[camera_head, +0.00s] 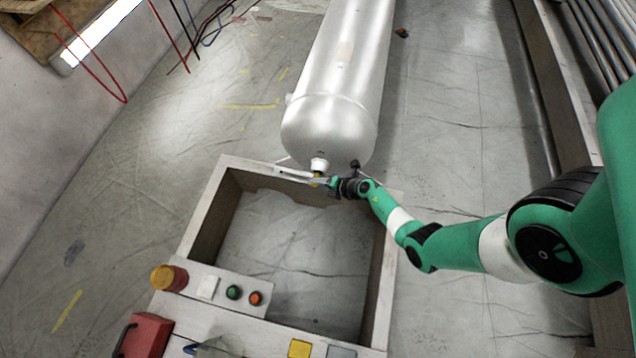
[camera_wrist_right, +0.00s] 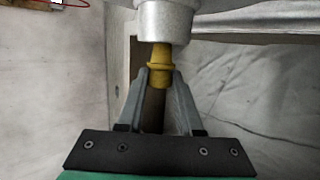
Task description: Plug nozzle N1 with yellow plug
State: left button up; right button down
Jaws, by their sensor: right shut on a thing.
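The silver tank (camera_head: 335,105) lies on the floor sheet with its rounded end toward me. A pale nozzle (camera_head: 319,164) sticks out of that end. In the right wrist view the nozzle (camera_wrist_right: 164,20) is a grey metal cylinder at top centre. The yellow plug (camera_wrist_right: 158,65) is between the fingers of my right gripper (camera_wrist_right: 160,82), which is shut on it. The plug's top meets the nozzle's lower opening; how deep it sits I cannot tell. In the head view the plug (camera_head: 317,178) is a small yellow spot below the nozzle. No N1 label is readable. My left gripper is not in view.
A wooden frame (camera_head: 206,212) stands below the tank end. Its front panel (camera_head: 217,297) carries coloured buttons. A red box (camera_head: 144,335) sits at lower left. Pipes (camera_head: 605,40) lie at upper right. Floor left of the tank is mostly clear.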

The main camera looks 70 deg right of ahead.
jog(key=shift+w+d, duration=0.1)
jog(key=shift+d, duration=0.95)
jog(key=shift+c, duration=2.4)
grip_release()
jog(key=shift+s+r, duration=0.2)
jog(key=shift+r, duration=0.1)
jog(key=p+v, duration=0.8)
jog(key=v, duration=0.3)
